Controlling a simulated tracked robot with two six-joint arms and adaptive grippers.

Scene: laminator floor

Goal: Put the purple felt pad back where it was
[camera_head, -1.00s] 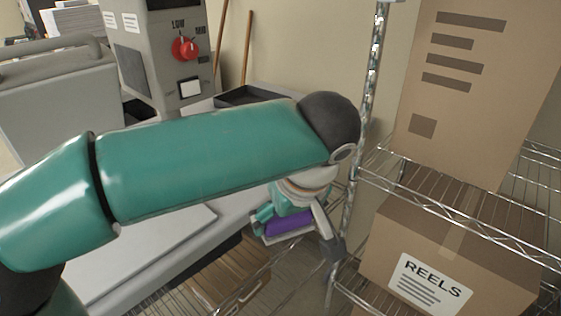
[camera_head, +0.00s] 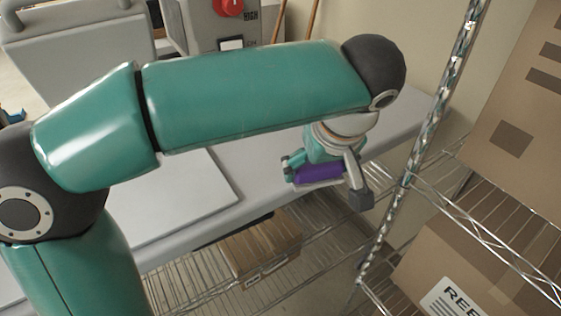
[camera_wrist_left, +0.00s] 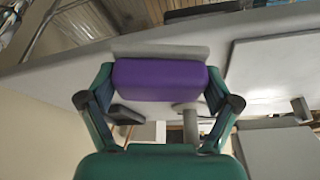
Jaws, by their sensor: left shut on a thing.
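The purple felt pad (camera_head: 318,173) is a small purple block with a pale grey layer along its lower side in the head view. My left gripper (camera_head: 326,178) is shut on it, one finger at each end. In the left wrist view the pad (camera_wrist_left: 160,80) spans the space between the fingers of my left gripper (camera_wrist_left: 160,88). In the head view the pad shows against the grey bench (camera_head: 262,198), near its front edge. I cannot tell whether it touches the bench. My right gripper is not in view.
A wire shelf post (camera_head: 425,130) stands right of the gripper, with a REELS carton (camera_head: 425,270) beyond. A cardboard box (camera_head: 262,250) sits on the wire rack below the bench. A flat pale panel (camera_head: 185,200) lies on the bench to the left.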

